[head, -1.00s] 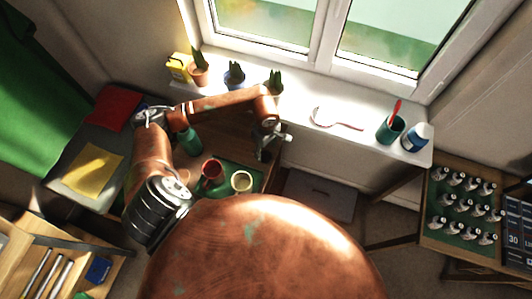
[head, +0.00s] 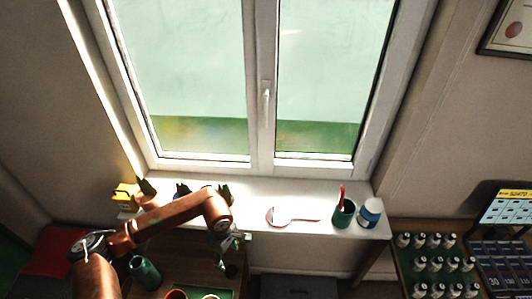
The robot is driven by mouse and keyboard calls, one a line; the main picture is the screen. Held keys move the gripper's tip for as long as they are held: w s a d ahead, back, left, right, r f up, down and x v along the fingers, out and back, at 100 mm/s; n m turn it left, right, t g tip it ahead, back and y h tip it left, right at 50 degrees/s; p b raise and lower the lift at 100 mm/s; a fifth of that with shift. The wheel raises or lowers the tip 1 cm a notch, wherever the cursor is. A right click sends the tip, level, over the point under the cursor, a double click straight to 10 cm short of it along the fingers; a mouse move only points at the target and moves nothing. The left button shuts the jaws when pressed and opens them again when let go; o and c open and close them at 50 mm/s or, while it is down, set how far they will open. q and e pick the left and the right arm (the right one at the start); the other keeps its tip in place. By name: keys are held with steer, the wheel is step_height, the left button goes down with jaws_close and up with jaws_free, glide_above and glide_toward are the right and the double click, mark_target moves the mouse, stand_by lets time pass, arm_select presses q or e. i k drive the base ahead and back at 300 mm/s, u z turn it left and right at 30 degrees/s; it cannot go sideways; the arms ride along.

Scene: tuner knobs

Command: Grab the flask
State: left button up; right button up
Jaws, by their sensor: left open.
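A dark green flask-like bottle (head: 145,272) stands on the brown wooden table at the lower left, beside my left arm. My left gripper (head: 232,268) hangs over the table to the right of the bottle, apart from it. The gripper is open and its fingers look empty, though they are small and dark here. My right gripper is out of view.
A red cup (head: 176,295) and a cream cup (head: 211,297) show at the bottom edge. The white windowsill (head: 255,205) holds potted plants, a strainer (head: 285,217), a green cup (head: 343,214) and a blue-white jar (head: 370,212). A rack of small bottles (head: 436,265) stands right.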

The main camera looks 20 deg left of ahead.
mark_target(142, 269)
steer(key=k, duration=2)
